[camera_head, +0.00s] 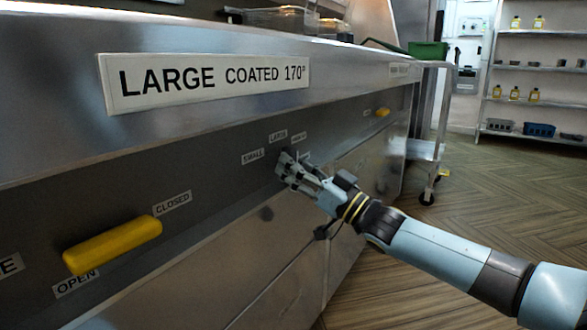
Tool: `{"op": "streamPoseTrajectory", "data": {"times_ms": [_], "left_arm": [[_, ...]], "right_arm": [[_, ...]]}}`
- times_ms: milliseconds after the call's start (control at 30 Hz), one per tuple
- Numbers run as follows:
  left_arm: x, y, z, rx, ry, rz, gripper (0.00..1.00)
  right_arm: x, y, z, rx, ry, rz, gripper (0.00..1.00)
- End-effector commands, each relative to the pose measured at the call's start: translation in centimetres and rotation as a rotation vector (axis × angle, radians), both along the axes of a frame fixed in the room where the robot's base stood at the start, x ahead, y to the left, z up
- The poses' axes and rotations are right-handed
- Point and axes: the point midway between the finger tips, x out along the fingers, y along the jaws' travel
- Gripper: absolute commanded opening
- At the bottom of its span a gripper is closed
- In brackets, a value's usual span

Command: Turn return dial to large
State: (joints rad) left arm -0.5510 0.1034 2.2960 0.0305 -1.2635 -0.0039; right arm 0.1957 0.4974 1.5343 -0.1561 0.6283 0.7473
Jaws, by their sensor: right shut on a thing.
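The front panel of the frying range carries small labels, "SMALL" (252,156) and "LARGE" (278,136), with a third label (299,136) too small to read surely. My right gripper (283,163) is at the panel just below these labels, shut on the return dial. The gripper's fingers hide the dial, so its pointing direction cannot be told. My right arm reaches in from the lower right. My left gripper is not in view.
A yellow handle (113,245) sits on the panel at the lower left, between "CLOSED" (173,203) and "OPEN" (76,284) labels. A smaller yellow handle (383,112) is farther right. A large sign (207,82) reads "LARGE COATED 170°".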

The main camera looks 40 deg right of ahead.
Motion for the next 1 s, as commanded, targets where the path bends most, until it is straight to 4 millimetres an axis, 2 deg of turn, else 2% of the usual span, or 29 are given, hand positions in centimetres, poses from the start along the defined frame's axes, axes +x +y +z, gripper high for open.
{"op": "streamPoseTrajectory", "data": {"times_ms": [567, 600, 633, 867, 1000], "left_arm": [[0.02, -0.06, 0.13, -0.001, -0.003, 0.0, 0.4], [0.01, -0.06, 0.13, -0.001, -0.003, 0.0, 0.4], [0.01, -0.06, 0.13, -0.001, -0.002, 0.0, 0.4], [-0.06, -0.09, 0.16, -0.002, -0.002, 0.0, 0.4], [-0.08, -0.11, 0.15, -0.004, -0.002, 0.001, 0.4]], "right_arm": [[-0.04, -0.04, -0.16, -0.029, -0.009, 0.0, 0.0], [-0.04, -0.04, -0.16, -0.028, -0.008, 0.0, 0.27], [-0.03, -0.04, -0.16, -0.028, -0.008, 0.0, 0.31], [-0.02, -0.03, -0.09, -0.028, -0.009, 0.0, 0.31], [-0.69, -0.3, -0.46, -0.028, -0.007, 0.0, 0.31]]}}
